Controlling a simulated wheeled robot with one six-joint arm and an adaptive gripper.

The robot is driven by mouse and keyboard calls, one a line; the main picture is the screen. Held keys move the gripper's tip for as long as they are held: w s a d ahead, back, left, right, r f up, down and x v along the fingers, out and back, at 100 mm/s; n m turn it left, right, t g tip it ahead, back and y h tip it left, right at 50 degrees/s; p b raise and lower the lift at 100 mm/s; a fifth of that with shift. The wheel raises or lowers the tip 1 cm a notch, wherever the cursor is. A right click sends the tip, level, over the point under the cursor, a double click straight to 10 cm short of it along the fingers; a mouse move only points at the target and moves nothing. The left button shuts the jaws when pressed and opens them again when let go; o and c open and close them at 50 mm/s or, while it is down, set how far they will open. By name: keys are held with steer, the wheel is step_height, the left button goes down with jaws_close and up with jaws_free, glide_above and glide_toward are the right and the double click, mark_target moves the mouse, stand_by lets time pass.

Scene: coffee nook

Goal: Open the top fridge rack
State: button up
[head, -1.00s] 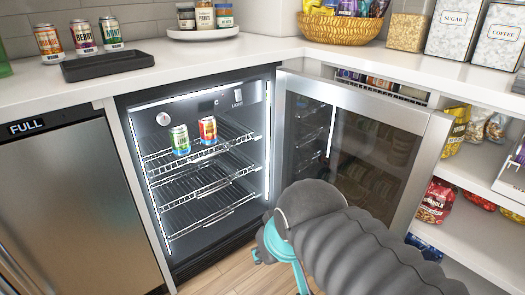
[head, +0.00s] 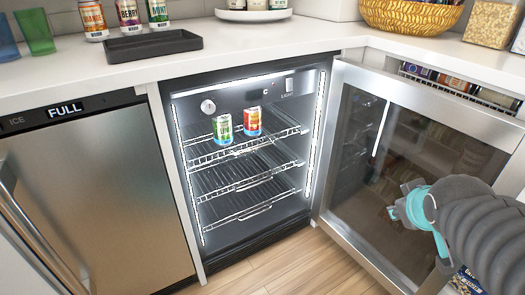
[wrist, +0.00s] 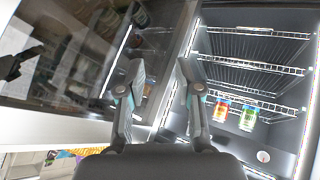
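The fridge (head: 190,110) stands open and lit, with its glass door (head: 375,170) swung out to the right. Its top rack (head: 222,157) is a wire shelf that looks pushed in, level with the racks below. A green can (head: 223,130) and a red-orange can (head: 252,122) stand on it. In the wrist view, the top rack (wrist: 250,100) appears upside down at right, below the others. My gripper (head: 394,212) is in front of the door's inner side, right of the racks and apart from them. In the wrist view, its fingers (wrist: 160,72) are spread and empty.
Two lower wire racks (head: 230,185) are bare. A steel ice maker (head: 90,200) adjoins the fridge at left. The counter (head: 300,36) above holds cans, a black tray (head: 155,46) and a golden basket (head: 410,14). The wooden floor (head: 310,265) before the fridge is clear.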

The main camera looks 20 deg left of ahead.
steer(key=w+a+f+n+t+y, duration=0.2)
steer(key=w+a+n, duration=0.55)
steer(key=w, duration=0.35)
steer(key=n+y+b, duration=0.1)
steer(key=n+y, duration=0.9)
steer(key=n, duration=0.4)
glide_toward(256, 149)
steer(key=shift+g, duration=0.3)
steer(key=p+x, duration=0.1)
steer(key=x, duration=0.8)
steer(key=shift+w, duration=0.2)
jaws_close()
